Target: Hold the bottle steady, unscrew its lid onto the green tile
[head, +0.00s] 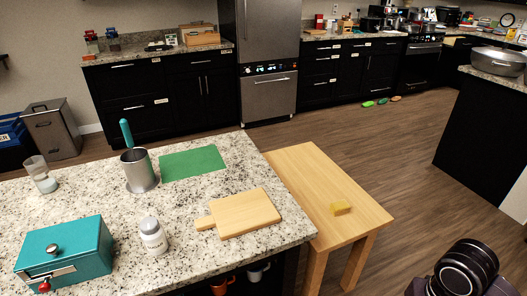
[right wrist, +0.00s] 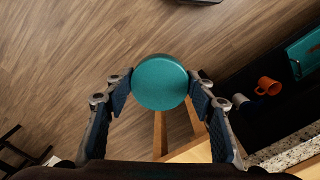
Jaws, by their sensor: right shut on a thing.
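The green tile (head: 192,163) lies flat and bare on the counter, behind the bottle. In the right wrist view my right gripper (right wrist: 160,85) is shut on a teal round thing (right wrist: 161,82), seen end-on over the floor, away from the bottle. How deep that thing is cannot be seen. My left gripper is in neither view.
Around the bottle stand a teal box (head: 85,245), a steel canister (head: 139,176) with a teal-handled utensil, a glass (head: 40,176) and a cutting board (head: 245,213). A yellow sponge (head: 341,208) lies on the lower wooden table (head: 310,185). An orange mug (right wrist: 268,86) shows under the counter.

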